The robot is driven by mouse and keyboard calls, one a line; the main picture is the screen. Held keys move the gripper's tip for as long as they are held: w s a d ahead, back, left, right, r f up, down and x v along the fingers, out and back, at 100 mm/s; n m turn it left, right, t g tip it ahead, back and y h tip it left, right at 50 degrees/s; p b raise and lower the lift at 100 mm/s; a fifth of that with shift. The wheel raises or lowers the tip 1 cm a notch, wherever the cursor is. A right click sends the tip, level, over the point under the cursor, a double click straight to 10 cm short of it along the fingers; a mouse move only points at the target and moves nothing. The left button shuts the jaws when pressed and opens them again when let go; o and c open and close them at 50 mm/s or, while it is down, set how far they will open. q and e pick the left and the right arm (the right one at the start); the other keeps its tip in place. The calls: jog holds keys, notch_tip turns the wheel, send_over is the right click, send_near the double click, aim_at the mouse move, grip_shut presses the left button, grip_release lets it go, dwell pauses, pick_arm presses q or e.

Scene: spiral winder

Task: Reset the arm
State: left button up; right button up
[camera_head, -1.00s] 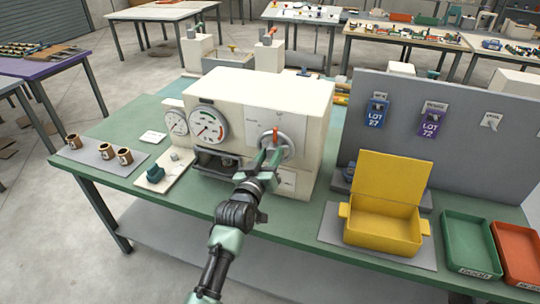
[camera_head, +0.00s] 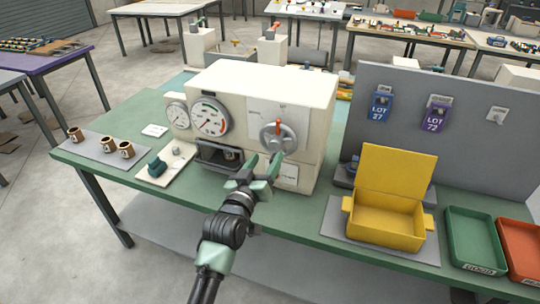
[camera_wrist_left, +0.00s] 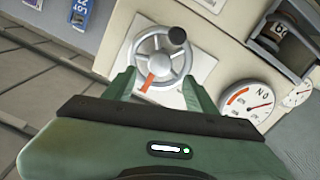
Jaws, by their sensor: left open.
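The cream spiral winder machine (camera_head: 300,95) stands on the green table with two dials and a grey handwheel (camera_head: 278,138) on its front. The handwheel has a red-orange mark at its top. In the left wrist view the wheel (camera_wrist_left: 160,60) shows a dark knob, and the red-orange mark lies between the fingers. My left gripper (camera_head: 264,170) is open and empty, just in front of and below the wheel, apart from it. In the left wrist view its fingers (camera_wrist_left: 160,92) stand spread. My right gripper is not in view.
A yellow open-lidded box (camera_head: 385,222) stands at the right, beside a green tray (camera_head: 474,240) and a red tray (camera_head: 520,250). Several small brown cups (camera_head: 107,144) sit on a grey mat at the left. A grey panel (camera_head: 455,150) with tags stands behind the box.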

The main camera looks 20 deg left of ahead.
pick_arm(q)
jog(key=shift+s, duration=0.95)
